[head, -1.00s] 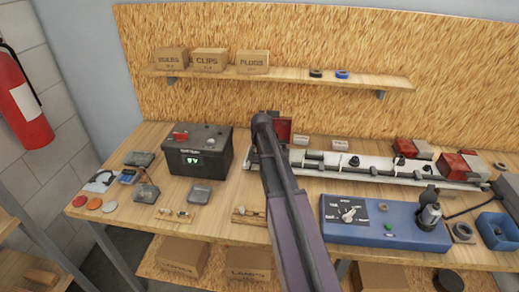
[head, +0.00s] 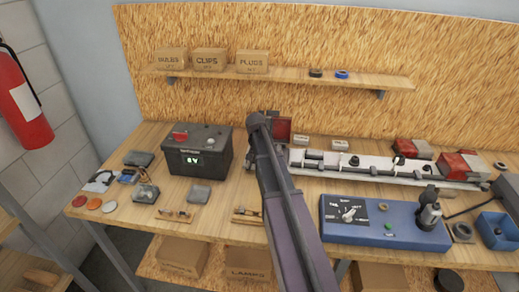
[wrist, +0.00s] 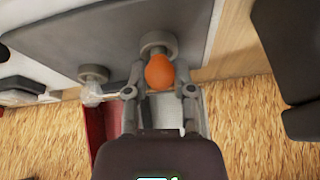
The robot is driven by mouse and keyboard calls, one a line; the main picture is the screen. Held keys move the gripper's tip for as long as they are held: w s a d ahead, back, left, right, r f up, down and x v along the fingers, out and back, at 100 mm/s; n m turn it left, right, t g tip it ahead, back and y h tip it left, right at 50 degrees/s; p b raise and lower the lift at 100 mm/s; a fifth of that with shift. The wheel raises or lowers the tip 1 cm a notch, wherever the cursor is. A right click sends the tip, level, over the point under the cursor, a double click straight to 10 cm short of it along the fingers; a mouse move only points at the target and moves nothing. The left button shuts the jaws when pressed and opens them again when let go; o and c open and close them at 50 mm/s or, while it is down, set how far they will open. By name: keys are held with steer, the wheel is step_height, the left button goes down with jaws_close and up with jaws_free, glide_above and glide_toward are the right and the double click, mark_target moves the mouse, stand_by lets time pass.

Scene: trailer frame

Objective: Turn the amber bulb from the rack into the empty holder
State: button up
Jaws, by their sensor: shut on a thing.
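The amber bulb (wrist: 160,71) is between the two fingers of my gripper (wrist: 162,90) in the wrist view. My gripper is shut on it. A round grey holder (wrist: 158,41) sits just beyond the bulb, in line with it. The bulb overlaps the holder's near edge, and I cannot tell whether its base is inside. A second holder (wrist: 93,72) to the left has a clear bulb (wrist: 92,93) in it. In the head view my arm hides the gripper and the amber bulb. A small wooden rack (head: 240,221) stands left of my arm.
A battery box (head: 197,155) stands at the left of the bench. A long white light bar (head: 340,165) with red lamps runs to the right. A blue test box (head: 350,236) is in front of it. A shelf (head: 290,79) hangs above.

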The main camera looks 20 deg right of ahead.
steer(key=shift+m+g+h, duration=0.3)
steer(key=shift+m, duration=0.9)
steer(key=o, duration=0.8)
steer(key=o, duration=0.4)
steer(key=shift+r, duration=0.1)
steer(key=shift+r+p, duration=3.4)
steer(key=shift+p, duration=0.15)
